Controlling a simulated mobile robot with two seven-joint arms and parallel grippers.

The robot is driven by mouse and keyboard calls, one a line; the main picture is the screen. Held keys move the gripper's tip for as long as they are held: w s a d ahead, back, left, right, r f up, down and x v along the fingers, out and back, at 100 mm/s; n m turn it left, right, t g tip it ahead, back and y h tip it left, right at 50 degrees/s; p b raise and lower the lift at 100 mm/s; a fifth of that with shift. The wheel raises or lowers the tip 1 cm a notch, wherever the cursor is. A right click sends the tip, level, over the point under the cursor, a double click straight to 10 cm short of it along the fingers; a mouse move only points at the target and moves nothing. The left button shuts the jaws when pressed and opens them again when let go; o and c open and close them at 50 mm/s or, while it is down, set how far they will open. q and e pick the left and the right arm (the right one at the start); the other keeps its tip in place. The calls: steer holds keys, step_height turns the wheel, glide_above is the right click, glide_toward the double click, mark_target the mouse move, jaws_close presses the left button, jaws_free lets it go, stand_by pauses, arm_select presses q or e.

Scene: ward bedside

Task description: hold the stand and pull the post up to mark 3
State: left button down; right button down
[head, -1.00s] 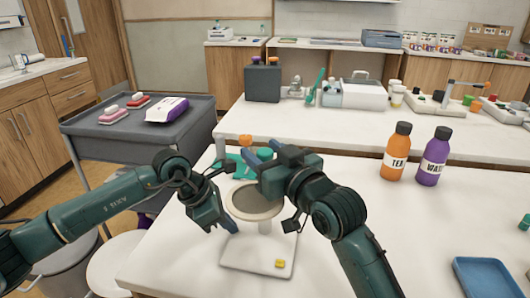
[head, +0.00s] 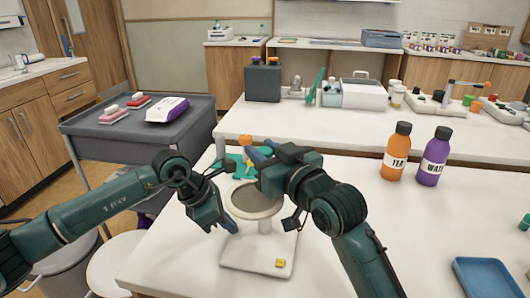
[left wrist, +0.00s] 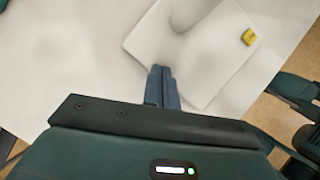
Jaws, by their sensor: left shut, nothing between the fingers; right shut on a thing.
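The stand's white square base (head: 235,256) lies on the near table. A short white post (head: 265,227) rises from it and carries a round grey plate with a pale rim (head: 252,201). My left gripper (head: 232,229) is shut and empty, low at the left of the post by the base. The left wrist view shows its closed fingers (left wrist: 160,85) at the edge of the base (left wrist: 205,85). My right gripper (head: 263,153) is shut at the far right side of the round plate; its arm hides the contact. No height marks are legible.
A yellow piece (head: 280,263) sits on the base's near corner. A teal and orange object (head: 239,166) is behind the plate. The table's middle right is clear.

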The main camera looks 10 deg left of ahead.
arm_select(q)
steer(key=shift+s+a+f, duration=0.1)
steer(key=shift+s+f, duration=0.05)
steer(key=shift+f, duration=0.25)
arm_select(e)
steer(key=shift+t, duration=0.3)
step_height(320, 180, up, 9)
steer(key=shift+d+r, duration=0.1)
steer(key=shift+r, duration=0.1)
steer(key=c, duration=1.5)
jaws_free()
steer(key=shift+r, duration=0.1)
steer(key=shift+c, duration=0.2)
steer(key=o, duration=0.4)
steer(key=shift+f, duration=0.2)
steer(key=shift+d, duration=0.1)
steer(key=v, duration=1.2)
steer(key=shift+d+r, duration=0.1)
steer(key=shift+r, duration=0.05)
